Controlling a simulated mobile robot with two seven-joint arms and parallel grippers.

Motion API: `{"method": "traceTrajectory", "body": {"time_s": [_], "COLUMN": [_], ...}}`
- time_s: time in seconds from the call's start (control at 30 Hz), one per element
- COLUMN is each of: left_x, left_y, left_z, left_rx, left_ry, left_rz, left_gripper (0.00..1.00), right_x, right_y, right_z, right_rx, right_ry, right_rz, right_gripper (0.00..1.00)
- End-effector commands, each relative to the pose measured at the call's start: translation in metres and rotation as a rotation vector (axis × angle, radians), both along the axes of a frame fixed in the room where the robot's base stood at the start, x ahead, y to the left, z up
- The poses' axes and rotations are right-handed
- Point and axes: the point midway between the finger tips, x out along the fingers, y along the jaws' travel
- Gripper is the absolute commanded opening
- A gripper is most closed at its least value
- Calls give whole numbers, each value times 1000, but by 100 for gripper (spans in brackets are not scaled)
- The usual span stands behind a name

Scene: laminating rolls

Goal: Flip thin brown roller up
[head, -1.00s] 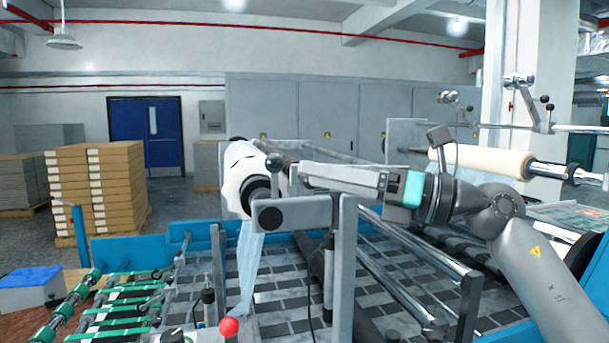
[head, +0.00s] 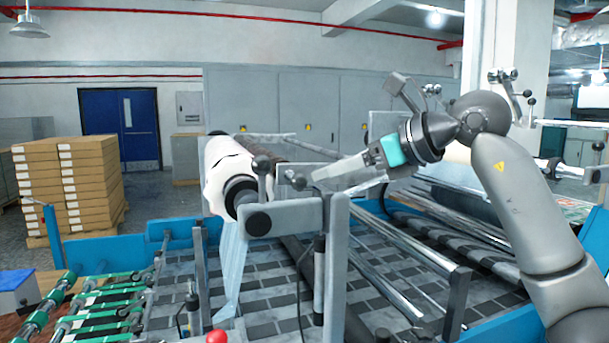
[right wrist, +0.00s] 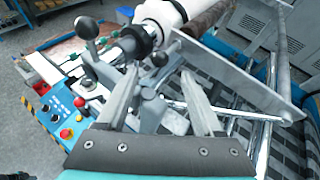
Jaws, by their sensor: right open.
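A brown roller (head: 270,152) shows in the head view behind the white film roll (head: 228,170), partly hidden by it. It also shows at the top of the right wrist view (right wrist: 208,16), beside the white roll's end (right wrist: 162,12). A grey bracket (head: 292,216) stands at the roll's near end, with a ball-knobbed lever (head: 262,163) rising beside it. My right gripper (right wrist: 158,72) is open, its fingers on either side of a second dark ball knob (right wrist: 160,60). I cannot tell whether they touch it. My left gripper is not in view.
A control panel (right wrist: 62,112) with red buttons lies left of the gripper in the wrist view. Chrome bars (head: 400,262) and a slatted bed (head: 270,305) lie below my right arm. Stacked boxes (head: 75,185) stand far left.

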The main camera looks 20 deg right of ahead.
Motion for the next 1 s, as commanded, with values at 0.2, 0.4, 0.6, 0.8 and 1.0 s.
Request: {"method": "traceTrajectory", "body": {"time_s": [0.2,0.4,0.6,0.8,1.0], "left_x": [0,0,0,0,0], "left_y": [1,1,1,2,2], "left_z": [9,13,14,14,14], "left_rx": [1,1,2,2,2], "left_ry": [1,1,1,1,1], "left_rz": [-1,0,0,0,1], "left_gripper": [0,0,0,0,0], "right_x": [35,54,60,60,59], "right_y": [24,36,39,39,39], "right_z": [-16,-26,-29,-30,-29], "right_rx": [4,2,1,1,1], "right_ry": [3,2,-1,-1,-1], "right_rz": [3,1,1,1,1], "right_gripper": [68,68,68,68,46]}}
